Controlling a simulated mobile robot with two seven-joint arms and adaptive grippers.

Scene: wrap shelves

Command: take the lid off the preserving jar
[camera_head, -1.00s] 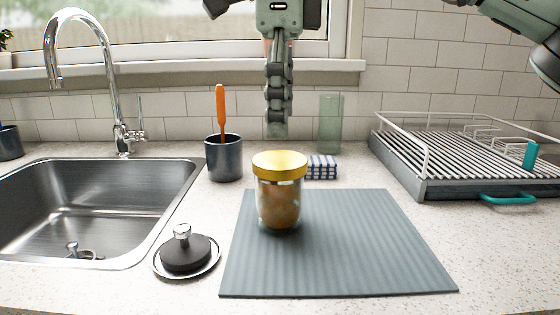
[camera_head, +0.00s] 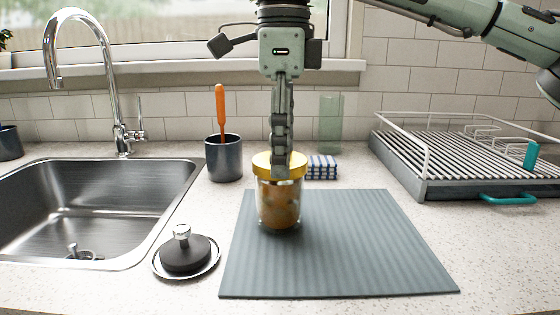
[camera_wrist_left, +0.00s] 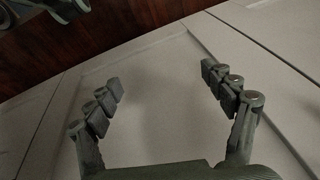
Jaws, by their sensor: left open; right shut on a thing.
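The preserving jar (camera_head: 278,208) stands upright on the grey ribbed mat (camera_head: 350,255). It is clear glass with brownish contents. Its yellow lid (camera_head: 262,166) sits on top of the jar. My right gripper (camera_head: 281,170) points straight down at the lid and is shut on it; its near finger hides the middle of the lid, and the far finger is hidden. My left gripper (camera_wrist_left: 162,92) is open and empty in the left wrist view, in front of pale cabinet panels, away from the jar.
A green glass (camera_head: 330,122) is further back. The mat's right side is clear.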

